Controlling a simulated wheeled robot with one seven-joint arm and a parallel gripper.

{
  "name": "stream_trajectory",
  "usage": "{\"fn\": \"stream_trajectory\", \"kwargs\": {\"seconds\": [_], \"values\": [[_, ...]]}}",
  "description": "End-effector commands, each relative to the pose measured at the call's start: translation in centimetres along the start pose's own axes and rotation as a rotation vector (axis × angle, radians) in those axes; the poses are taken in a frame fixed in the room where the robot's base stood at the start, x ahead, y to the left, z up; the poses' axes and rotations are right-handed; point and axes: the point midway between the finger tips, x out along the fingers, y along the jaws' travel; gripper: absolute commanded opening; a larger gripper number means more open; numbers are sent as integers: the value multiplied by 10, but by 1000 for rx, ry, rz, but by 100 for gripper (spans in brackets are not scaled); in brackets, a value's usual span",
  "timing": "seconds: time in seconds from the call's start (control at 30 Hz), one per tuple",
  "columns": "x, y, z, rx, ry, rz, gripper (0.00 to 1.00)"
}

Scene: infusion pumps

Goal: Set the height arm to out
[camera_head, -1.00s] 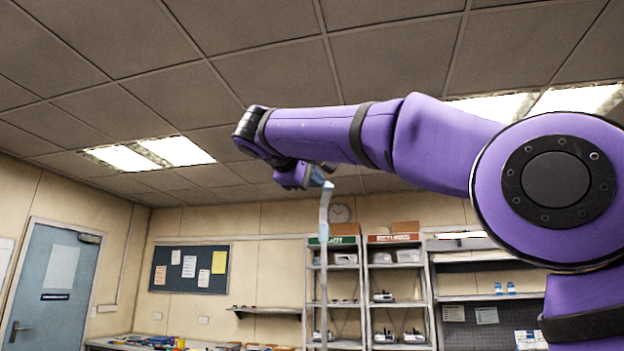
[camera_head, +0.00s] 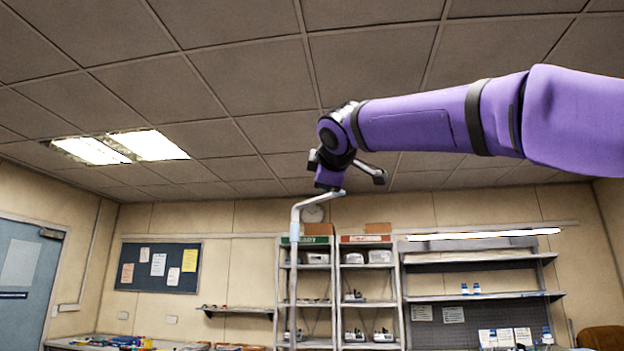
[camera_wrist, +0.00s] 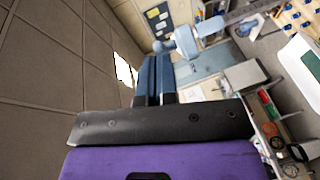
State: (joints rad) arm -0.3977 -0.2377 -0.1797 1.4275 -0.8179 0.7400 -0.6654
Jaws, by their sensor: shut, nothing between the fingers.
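A tall pale blue-grey pole (camera_head: 294,270) stands upright in the head view. Its bent upper arm (camera_head: 314,201) runs right to the underside of my purple wrist. I take this to be the height arm, but its setting cannot be read. In the wrist view a pale blue jointed part (camera_wrist: 187,42) lies just beyond and right of my fingers; it may belong to the same arm. My gripper (camera_wrist: 154,60) has its dark blue fingers together, with nothing between them. Whether they touch the pale blue part cannot be told. The fingertips are not clear in the head view.
Two shelf racks (camera_head: 340,290) and a wider shelving unit (camera_head: 480,270) stand along the back wall. A cluttered bench (camera_head: 110,343) is at lower left. A noticeboard (camera_head: 158,267) and small wall shelf (camera_head: 236,310) are behind. The wrist view shows a grey box (camera_wrist: 245,75).

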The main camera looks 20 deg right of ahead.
Motion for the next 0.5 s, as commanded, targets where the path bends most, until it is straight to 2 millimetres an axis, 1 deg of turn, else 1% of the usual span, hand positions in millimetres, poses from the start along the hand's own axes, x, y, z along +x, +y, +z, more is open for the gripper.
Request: {"fn": "stream_trajectory", "kwargs": {"seconds": [0.2, 0.5], "values": [[9, 4, 16, -23, 135, -26, 0], [25, 11, 37, -25, 127, -26, 0]]}}
